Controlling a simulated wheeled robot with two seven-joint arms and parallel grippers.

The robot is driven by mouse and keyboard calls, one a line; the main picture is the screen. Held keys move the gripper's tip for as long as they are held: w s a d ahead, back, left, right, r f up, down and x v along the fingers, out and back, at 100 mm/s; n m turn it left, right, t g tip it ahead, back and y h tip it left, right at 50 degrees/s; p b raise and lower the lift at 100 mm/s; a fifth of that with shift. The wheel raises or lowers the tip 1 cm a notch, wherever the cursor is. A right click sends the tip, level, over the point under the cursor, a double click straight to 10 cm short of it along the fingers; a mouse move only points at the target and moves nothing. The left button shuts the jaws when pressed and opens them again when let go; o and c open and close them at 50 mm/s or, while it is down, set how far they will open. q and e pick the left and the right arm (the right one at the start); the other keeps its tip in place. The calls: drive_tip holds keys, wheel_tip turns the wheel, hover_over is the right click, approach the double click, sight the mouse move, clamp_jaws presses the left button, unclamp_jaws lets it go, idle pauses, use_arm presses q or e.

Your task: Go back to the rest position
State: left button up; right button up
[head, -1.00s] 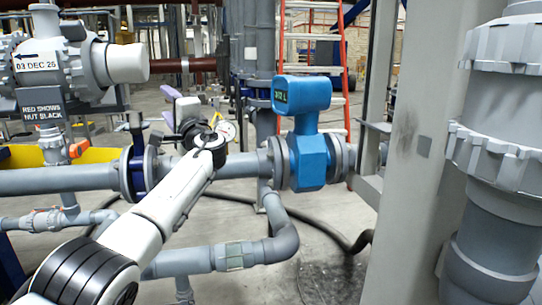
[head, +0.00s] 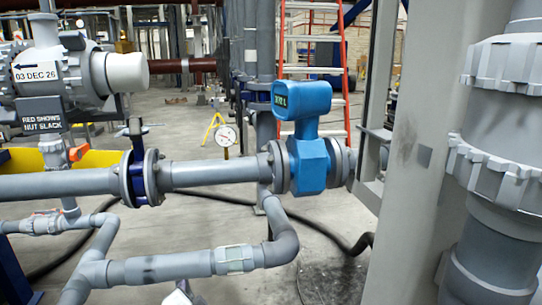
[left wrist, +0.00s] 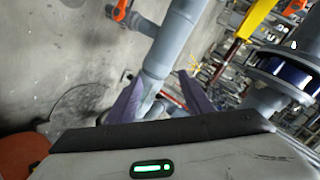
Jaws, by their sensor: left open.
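My left gripper (left wrist: 160,98) shows in the left wrist view, its two purple fingers spread apart with nothing held between them. A grey pipe (left wrist: 172,45) runs behind the gap between the fingers. I cannot tell from this view how far the pipe is from them. In the head view, my left arm no longer crosses the pipework, and I cannot make out the left gripper clearly there. My right gripper is in neither view.
A horizontal grey pipe (head: 215,172) carries a blue flow meter (head: 308,150) and a blue-flanged valve (head: 136,178). A round gauge (head: 226,136) stands behind it. A lower pipe (head: 165,267) crosses below. A pale column (head: 412,190) and thick pipe (head: 497,220) block the right.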

use_arm(q)
drive_tip(key=s+d+f+n+g+h, duration=0.1)
drive_tip(key=s+d+f+h, duration=0.1)
drive_tip(key=s+f, duration=0.65)
drive_tip(key=s+d+f+n+g+h, duration=0.1)
drive_tip(key=s+f+n+h, duration=0.15)
drive_tip(key=s, duration=1.05)
drive_tip(key=s+d+r+n+g+h+p, duration=0.1)
drive_tip(key=s+d+r+n+h+p, duration=0.15)
drive_tip(key=s, duration=1.35)
drive_tip(key=m+t+y+p, duration=0.3)
drive_tip(key=m+t+y, duration=0.2)
drive_tip(key=m+t, duration=0.8)
approach(136, 134)
drive_tip(key=w+a+m+g, duration=0.2)
drive_tip(key=w, duration=0.2)
drive_tip(key=shift+t, duration=0.3)
drive_tip(key=x, duration=0.2)
drive_tip(key=b+x, duration=0.1)
drive_tip(key=x, duration=0.5)
drive_tip(key=shift+d+r, duration=0.1)
drive_tip(key=shift+r, duration=0.2)
drive_tip(key=shift+w+r+h, duration=0.1)
drive_tip(key=shift+w+h, duration=0.2)
drive_tip(key=shift+w, duration=0.05)
